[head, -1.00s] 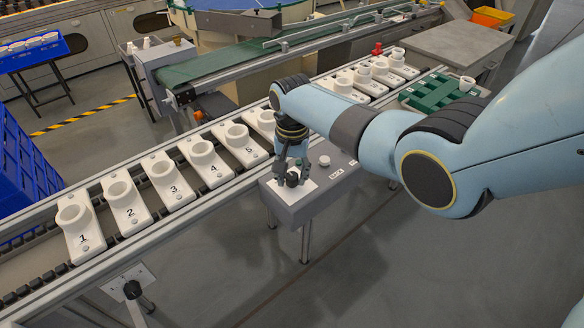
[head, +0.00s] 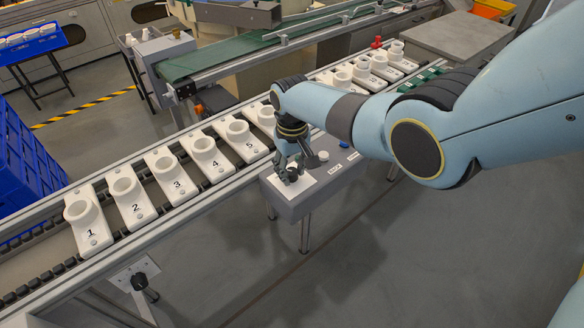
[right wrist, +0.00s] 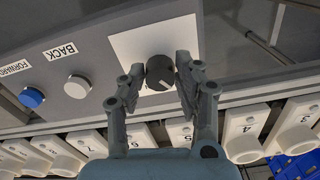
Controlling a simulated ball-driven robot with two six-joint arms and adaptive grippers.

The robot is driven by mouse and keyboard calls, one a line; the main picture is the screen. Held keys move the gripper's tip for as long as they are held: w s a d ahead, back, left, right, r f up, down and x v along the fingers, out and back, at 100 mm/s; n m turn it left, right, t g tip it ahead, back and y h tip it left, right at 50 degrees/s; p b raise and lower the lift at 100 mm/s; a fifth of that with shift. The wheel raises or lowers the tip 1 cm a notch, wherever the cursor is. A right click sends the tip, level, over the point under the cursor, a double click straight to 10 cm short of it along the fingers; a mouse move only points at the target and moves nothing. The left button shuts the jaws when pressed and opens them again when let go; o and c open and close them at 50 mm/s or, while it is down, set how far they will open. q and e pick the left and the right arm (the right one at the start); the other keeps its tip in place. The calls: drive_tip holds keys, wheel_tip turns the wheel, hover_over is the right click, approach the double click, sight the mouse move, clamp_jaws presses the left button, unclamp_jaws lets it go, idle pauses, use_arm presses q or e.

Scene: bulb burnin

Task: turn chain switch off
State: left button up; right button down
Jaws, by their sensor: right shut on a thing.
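The chain switch is a dark round knob (right wrist: 160,72) with a pale pointer line, on a white plate (right wrist: 128,48). In the right wrist view my right gripper (right wrist: 161,75) has one finger on each side of the knob and is shut on it. The pointer line slants toward the lower right of that view. In the head view my right gripper (head: 293,175) reaches down to the white plate (head: 305,187) on the grey control box (head: 303,206); its fingers mostly hide the knob. My left gripper is not in view.
A white button (right wrist: 77,86) labelled BACK and a blue button (right wrist: 31,97) labelled FORWARD sit beside the plate. Numbered white socket carriers (head: 131,201) line the conveyor behind the box. The floor in front is clear.

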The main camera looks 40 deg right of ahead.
sight(292, 172)
idle(0.5)
drive_tip(key=c, duration=0.9)
unclamp_jaws()
drive_tip(key=shift+c, duration=0.2)
wheel_tip(292, 172, up, 12)
